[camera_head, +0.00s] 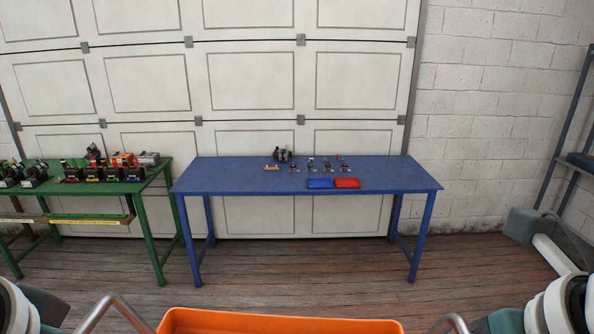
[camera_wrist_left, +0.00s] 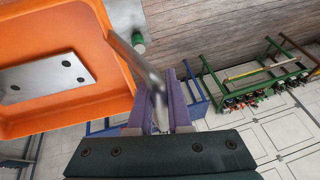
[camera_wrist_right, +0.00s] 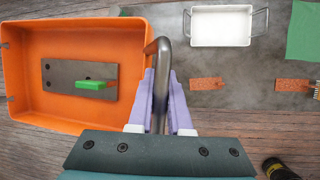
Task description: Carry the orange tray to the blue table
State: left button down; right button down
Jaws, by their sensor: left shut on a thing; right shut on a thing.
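The orange tray (camera_head: 280,322) shows at the bottom of the head view, in front of me and apart from the blue table (camera_head: 240,178). My left gripper (camera_wrist_left: 160,100) is shut on the tray's metal handle. My right gripper (camera_wrist_right: 161,95) is shut on the other metal handle. A grey plate (camera_wrist_left: 45,82) with holes lies in the tray (camera_wrist_left: 110,65). In the right wrist view the tray (camera_wrist_right: 30,60) holds a dark plate (camera_wrist_right: 62,72) with a green piece (camera_wrist_right: 92,85) on it. The blue table stands ahead against the garage door.
A green table (camera_head: 120,187) with machines stands left. Clear wooden floor (camera_head: 300,270) lies between me and the blue table.

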aim_at(217, 179)
jog(key=i+j, duration=0.2)
jog(key=i, duration=0.4)
jog(key=i+j, duration=0.15)
jog(key=i, duration=0.45)
jog(key=i+j, duration=0.2)
jog(key=i, duration=0.4)
jog(key=i+j, duration=0.2)
jog(key=i, duration=0.4)
jog(key=i+j+u, duration=0.1)
jog(key=i, duration=0.5)
jog(key=i+j, duration=0.25)
jog(key=i, duration=0.25)
jog(key=i+j, duration=0.3)
jog(key=i, duration=0.15)
jog(key=i+j, duration=0.25)
jog(key=i, duration=0.25)
jog(key=i+j, duration=0.3)
jog(key=i, duration=0.15)
jog(key=i+j, duration=0.25)
jog(key=i, duration=0.25)
jog(key=u, duration=0.05)
